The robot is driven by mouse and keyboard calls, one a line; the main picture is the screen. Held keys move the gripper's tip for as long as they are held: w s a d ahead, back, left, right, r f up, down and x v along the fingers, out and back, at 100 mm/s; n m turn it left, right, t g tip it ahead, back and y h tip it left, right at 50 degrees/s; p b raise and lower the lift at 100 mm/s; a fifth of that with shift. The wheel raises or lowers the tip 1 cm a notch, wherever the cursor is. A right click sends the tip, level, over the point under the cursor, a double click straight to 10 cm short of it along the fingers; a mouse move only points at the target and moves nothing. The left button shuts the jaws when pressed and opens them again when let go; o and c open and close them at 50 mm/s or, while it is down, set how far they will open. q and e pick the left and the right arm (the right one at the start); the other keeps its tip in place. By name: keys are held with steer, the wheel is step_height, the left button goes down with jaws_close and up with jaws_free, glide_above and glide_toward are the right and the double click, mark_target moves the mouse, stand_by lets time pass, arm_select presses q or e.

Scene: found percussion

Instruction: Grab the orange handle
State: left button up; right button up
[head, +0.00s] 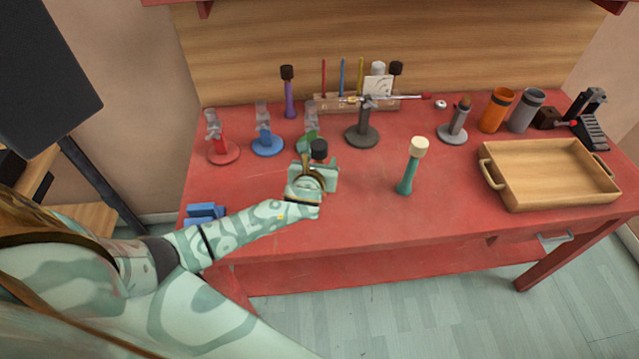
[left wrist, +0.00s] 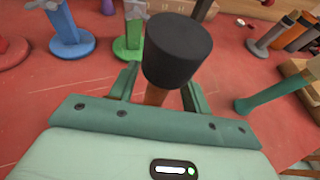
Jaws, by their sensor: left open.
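A mallet with a black head (head: 319,149) stands upright at my left gripper (head: 318,172), near the middle of the red table. In the left wrist view its black head (left wrist: 178,48) hides part of the jaws. A short piece of its orange handle (left wrist: 156,94) shows below the head, between the two green fingers of my left gripper (left wrist: 160,84). The jaws are open, with the handle between them; whether either finger touches it I cannot tell. The lower handle is hidden. My right gripper is not in view.
A teal mallet with a cream head (head: 408,168) stands to the right. Red (head: 222,150), blue (head: 267,143) and green (head: 311,125) stands are behind left, a dark stand (head: 362,133) behind. A wooden tray (head: 548,203) is at right. The table's front middle is clear.

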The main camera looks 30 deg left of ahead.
arm_select(q)
steer(key=shift+x, duration=0.9)
steer(key=shift+s, duration=0.15)
jaws_close()
steer(key=shift+r, duration=0.15)
